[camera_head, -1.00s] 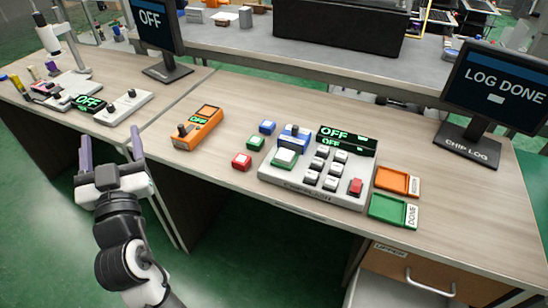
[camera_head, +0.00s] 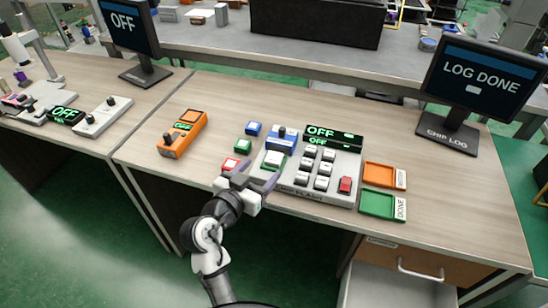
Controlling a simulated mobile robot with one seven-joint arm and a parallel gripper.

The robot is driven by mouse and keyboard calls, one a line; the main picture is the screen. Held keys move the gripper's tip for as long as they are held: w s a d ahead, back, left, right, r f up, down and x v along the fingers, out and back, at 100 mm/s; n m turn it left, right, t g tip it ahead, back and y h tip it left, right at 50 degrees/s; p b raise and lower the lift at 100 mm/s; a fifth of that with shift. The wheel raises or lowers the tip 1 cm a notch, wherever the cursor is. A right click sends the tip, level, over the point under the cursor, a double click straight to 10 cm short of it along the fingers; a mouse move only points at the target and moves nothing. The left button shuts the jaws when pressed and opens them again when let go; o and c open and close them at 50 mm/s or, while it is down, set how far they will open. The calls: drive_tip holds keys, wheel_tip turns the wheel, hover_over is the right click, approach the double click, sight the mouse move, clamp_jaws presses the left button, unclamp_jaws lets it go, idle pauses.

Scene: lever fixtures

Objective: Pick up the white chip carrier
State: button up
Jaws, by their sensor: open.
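A small white block with green edging, which looks like the white chip carrier (camera_head: 274,158), sits on the grey programmer panel (camera_head: 330,196) just in front of its blue lever fixture (camera_head: 281,140). My gripper (camera_head: 260,169) is open, with its two purple-grey fingers spread at the panel's front left corner. The left finger partly overlaps the red carrier (camera_head: 230,164).
A blue carrier (camera_head: 254,128) and a green carrier (camera_head: 243,145) lie left of the panel. An orange lever box (camera_head: 183,133) stands farther left. An orange tray (camera_head: 379,174) and a green tray (camera_head: 378,204) lie to the right. The chip log monitor (camera_head: 482,85) reads LOG DONE.

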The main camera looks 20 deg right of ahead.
sight(273, 158)
drive_tip(key=p+x, duration=0.1)
drive_tip(key=x, duration=0.2)
drive_tip(key=p+x, duration=0.1)
drive_tip(key=x, duration=0.1)
drive_tip(key=shift+w+d+f, duration=0.2)
drive_tip(key=shift+d+f, duration=0.05)
drive_tip(key=shift+f, duration=0.05)
drive_tip(key=c, duration=1.1)
